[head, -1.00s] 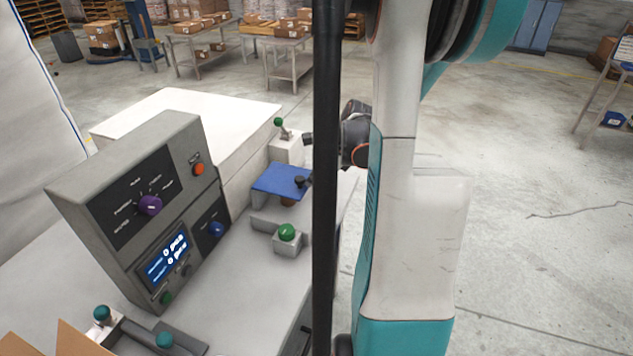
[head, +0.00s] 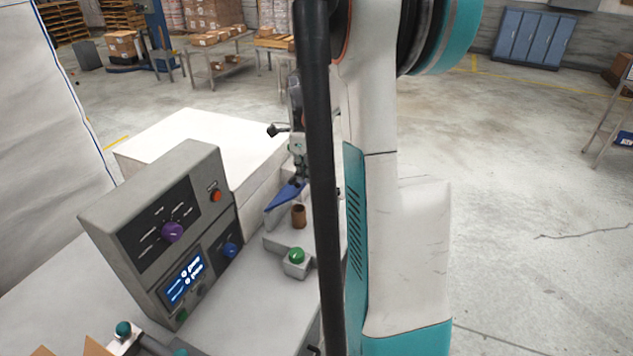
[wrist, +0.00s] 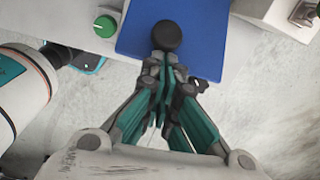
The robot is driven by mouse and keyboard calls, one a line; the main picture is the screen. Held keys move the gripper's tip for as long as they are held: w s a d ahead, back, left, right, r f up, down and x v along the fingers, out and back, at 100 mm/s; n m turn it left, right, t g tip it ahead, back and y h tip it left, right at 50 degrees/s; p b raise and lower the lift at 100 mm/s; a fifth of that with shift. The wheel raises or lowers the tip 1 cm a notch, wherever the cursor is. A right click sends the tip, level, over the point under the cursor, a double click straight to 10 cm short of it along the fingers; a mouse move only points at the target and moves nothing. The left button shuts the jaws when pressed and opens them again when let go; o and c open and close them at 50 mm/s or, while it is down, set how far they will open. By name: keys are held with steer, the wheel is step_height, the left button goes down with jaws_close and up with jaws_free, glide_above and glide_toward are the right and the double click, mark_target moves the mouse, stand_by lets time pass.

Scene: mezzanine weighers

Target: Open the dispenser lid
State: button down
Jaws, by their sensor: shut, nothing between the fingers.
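The blue dispenser lid (head: 284,198) stands tilted, raised at its right side, in the head view. A brown cylinder (head: 299,217) shows below it. In the wrist view the lid (wrist: 135,38) is a flat blue plate with a round black knob (wrist: 167,36) near the fingertips. My gripper (wrist: 170,72) is shut and empty, its tips just below the knob in the picture and over the lid's edge; I cannot tell whether they touch. In the head view my gripper (head: 301,176) is at the lid's raised side, partly hidden by a black post.
A grey control box (head: 165,225) with a purple knob and lit display stands left of the dispenser. A green button (head: 296,255) on a small block is in front. It also shows in the wrist view (wrist: 105,26). A white bench surface (head: 200,145) lies behind.

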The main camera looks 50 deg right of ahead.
steer(key=w+a+r+g+p, duration=0.1)
steer(key=w+a+r, duration=0.2)
steer(key=w, duration=0.8)
steer(key=shift+w+a+r+p, duration=0.15)
steer(key=shift+r+p, duration=0.15)
steer(key=shift+r, duration=0.25)
steer(key=s+d+r, duration=0.2)
steer(key=s, duration=0.2)
steer(key=w+a+r+p, duration=0.1)
steer(key=w+a+r, duration=0.1)
steer(key=w+r, duration=0.4)
steer(key=shift+w+a+r+p, duration=0.35)
steer(key=shift+w+r, duration=0.05)
steer(key=shift+r, duration=0.15)
